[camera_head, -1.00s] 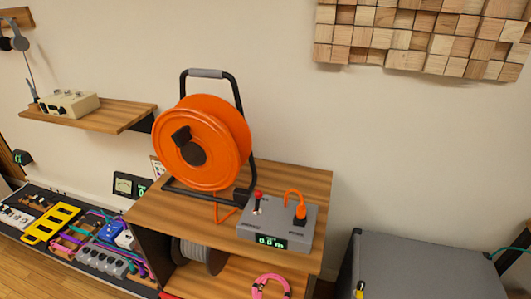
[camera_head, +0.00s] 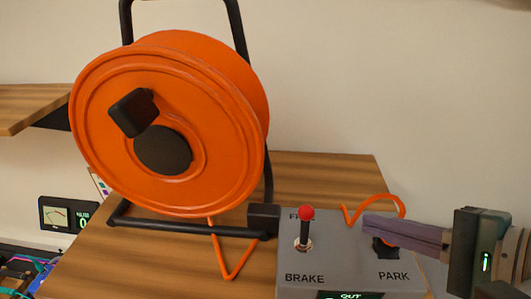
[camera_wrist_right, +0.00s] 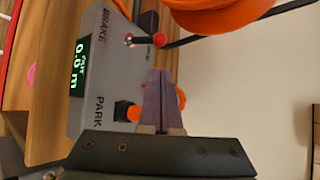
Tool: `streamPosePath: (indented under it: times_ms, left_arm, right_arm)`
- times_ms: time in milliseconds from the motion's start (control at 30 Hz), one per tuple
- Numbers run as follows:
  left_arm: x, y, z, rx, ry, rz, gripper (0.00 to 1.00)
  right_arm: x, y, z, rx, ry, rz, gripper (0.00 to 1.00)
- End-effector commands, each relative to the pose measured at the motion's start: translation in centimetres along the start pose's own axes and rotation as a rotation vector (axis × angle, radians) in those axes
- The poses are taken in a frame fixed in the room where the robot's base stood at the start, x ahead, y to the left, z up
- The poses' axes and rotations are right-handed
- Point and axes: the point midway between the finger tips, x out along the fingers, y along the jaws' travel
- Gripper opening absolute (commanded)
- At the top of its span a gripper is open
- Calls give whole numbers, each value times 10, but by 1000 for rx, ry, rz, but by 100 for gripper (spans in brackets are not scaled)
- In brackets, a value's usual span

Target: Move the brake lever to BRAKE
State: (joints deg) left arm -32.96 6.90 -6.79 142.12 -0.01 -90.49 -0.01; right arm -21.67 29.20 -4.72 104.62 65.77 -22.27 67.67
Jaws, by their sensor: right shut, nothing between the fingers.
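The brake lever (camera_head: 305,228) is a short black stick with a red ball knob on a grey box (camera_head: 340,262). It stands roughly upright, its knob toward the rear FREE marking, which it partly covers; BRAKE is printed in front of it. In the right wrist view the lever's red knob (camera_wrist_right: 160,39) lies just beyond the fingertips. My right gripper (camera_head: 368,224) comes in from the right, over the PARK side of the box. Its purple fingers are shut and empty, apart from the lever. My left gripper is not in view.
A large orange cable reel (camera_head: 170,125) on a black frame stands left of the box on the wooden shelf top (camera_head: 130,262). An orange cable (camera_head: 372,205) loops behind my right fingers to a black plug at PARK. A meter (camera_head: 66,214) sits at lower left.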

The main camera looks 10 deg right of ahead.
Motion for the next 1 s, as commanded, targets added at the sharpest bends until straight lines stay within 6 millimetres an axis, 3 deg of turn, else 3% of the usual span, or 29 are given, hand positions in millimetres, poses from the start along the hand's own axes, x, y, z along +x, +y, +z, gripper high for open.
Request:
streamPosePath:
  times_ms: [400,800,1000]
  left_arm:
    - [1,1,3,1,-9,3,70]
    - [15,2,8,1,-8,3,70]
    - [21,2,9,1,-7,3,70]
  right_arm:
    - [6,-1,0,3,0,-3,0]
    - [74,0,0,2,-1,-3,0]
    - [96,0,0,1,0,-2,0]
